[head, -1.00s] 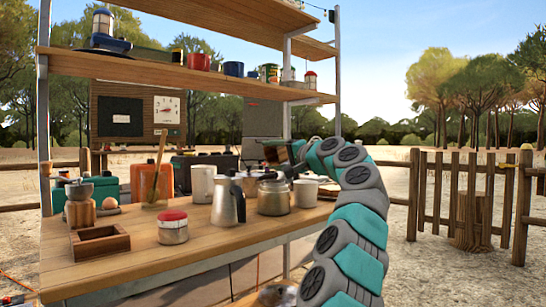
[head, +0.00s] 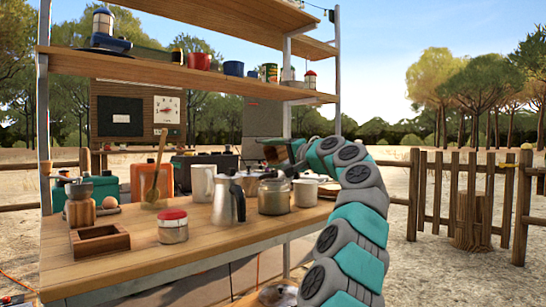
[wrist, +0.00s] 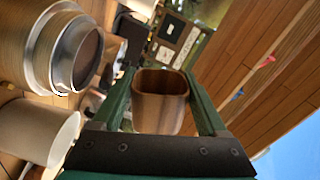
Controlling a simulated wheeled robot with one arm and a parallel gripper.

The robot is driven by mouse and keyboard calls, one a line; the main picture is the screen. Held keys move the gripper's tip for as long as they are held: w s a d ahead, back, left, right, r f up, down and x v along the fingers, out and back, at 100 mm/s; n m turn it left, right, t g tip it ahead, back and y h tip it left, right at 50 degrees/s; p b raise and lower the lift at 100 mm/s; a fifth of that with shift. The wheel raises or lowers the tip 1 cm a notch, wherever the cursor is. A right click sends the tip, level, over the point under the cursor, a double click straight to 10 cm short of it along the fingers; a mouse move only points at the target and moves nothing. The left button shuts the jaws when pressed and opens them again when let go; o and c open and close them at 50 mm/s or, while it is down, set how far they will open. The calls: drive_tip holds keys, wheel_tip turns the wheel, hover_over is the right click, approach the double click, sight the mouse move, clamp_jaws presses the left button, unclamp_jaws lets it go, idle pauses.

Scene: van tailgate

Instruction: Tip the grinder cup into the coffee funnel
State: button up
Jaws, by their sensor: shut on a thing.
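My gripper (wrist: 160,98) is shut on a small brown wooden cup, the grinder cup (wrist: 158,118), between its two green fingers. The cup's mouth shows in the wrist view, but I cannot tell what is inside. A round metal-rimmed vessel (wrist: 64,48) lies left of the cup in that view, apart from it. I cannot make out for certain which thing is the coffee funnel. A steel moka pot (head: 229,201) stands on the counter.
A wooden grinder (head: 80,207), an open wooden box (head: 100,241) and a red-lidded jar (head: 173,226) stand at the left and front. A white mug (head: 305,191) is close below my gripper. A shelf (head: 190,76) spans above.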

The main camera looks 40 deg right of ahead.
drive_tip(key=shift+s+f+b, duration=0.1)
drive_tip(key=shift+f+b, duration=0.05)
drive_tip(key=shift+b, duration=0.15)
drive_tip(key=shift+m, duration=0.3)
drive_tip(key=m+p, duration=0.2)
drive_tip(key=m, duration=0.1)
drive_tip(key=shift+d+r+p, duration=0.4)
drive_tip(key=m+p, duration=0.3)
drive_tip(key=m, duration=0.1)
drive_tip(key=shift+d+r+p, duration=0.2)
drive_tip(key=shift+d+p, duration=0.15)
drive_tip(key=shift+p, duration=0.05)
drive_tip(key=shift+r+m+p, duration=0.15)
drive_tip(key=shift+m+p, duration=0.35)
drive_tip(key=shift+p, duration=0.65)
drive_tip(key=shift+d+p, duration=0.1)
drive_tip(key=shift+p, duration=0.25)
drive_tip(key=m+p, duration=0.1)
drive_tip(key=p, duration=0.1)
drive_tip(key=m+p, duration=0.1)
drive_tip(key=p, duration=0.1)
drive_tip(key=shift+d+r, duration=0.2)
drive_tip(key=shift+r, duration=0.1)
drive_tip(key=m+p, duration=0.1)
drive_tip(key=p, duration=0.1)
drive_tip(key=shift+r+p, duration=0.1)
drive_tip(key=shift+p, duration=0.25)
